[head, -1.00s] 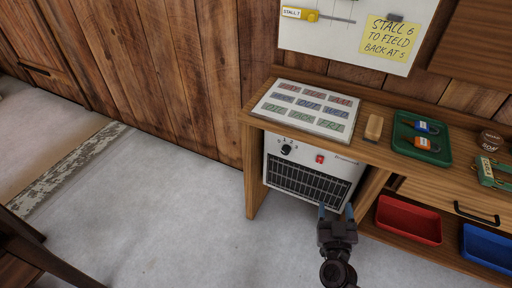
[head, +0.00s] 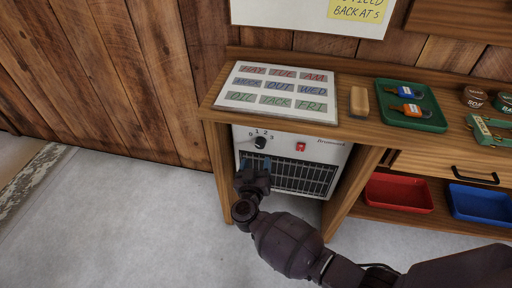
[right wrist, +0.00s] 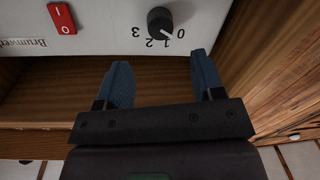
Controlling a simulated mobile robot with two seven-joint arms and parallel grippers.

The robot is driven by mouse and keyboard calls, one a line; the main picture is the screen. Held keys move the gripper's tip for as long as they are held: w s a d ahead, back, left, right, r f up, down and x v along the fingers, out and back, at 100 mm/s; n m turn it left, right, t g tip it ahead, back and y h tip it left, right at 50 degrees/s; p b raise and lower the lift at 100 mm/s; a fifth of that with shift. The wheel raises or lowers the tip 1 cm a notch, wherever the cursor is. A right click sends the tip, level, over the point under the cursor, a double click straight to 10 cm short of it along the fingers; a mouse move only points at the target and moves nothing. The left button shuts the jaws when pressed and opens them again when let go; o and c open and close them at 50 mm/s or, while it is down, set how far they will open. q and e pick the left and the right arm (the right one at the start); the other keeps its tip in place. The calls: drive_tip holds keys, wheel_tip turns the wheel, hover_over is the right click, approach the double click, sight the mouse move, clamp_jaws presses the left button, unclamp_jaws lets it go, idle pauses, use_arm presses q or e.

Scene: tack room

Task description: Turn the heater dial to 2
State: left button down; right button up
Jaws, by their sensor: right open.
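The white heater (head: 318,150) with a dark grille stands under the desk. Its black dial (head: 260,142) is at the upper left of its front, with the numbers 0 to 3 around it. The dial also shows in the right wrist view (right wrist: 159,20); its pale pointer mark lies toward the 0 and 1 side. My right gripper (head: 254,164) is open and empty just below the dial. In the wrist view its blue fingers (right wrist: 160,60) are apart, with the dial beyond the gap between their tips, not touched. My left gripper is not in view.
A red switch (head: 300,147) sits right of the dial. The desk top (head: 350,128) overhangs the heater, and a side panel (head: 220,170) stands close on its left. A red tray (head: 400,192) and a blue tray (head: 480,205) are on the right. The floor in front is clear.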

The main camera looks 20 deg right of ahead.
sight(260, 146)
drive_tip(key=x, duration=0.2)
drive_tip(key=b+x, duration=0.1)
drive_tip(key=x, duration=0.1)
drive_tip(key=b+x, duration=0.1)
drive_tip(key=x, duration=0.1)
drive_tip(key=shift+w+d+f, duration=0.15)
drive_tip(key=shift+f, duration=0.2)
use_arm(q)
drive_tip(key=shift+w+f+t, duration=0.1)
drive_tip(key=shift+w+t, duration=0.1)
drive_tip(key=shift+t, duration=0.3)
use_arm(e)
drive_tip(key=shift+w+d+r, duration=0.25)
drive_tip(key=shift+w, duration=0.3)
drive_tip(key=shift+c, duration=0.4)
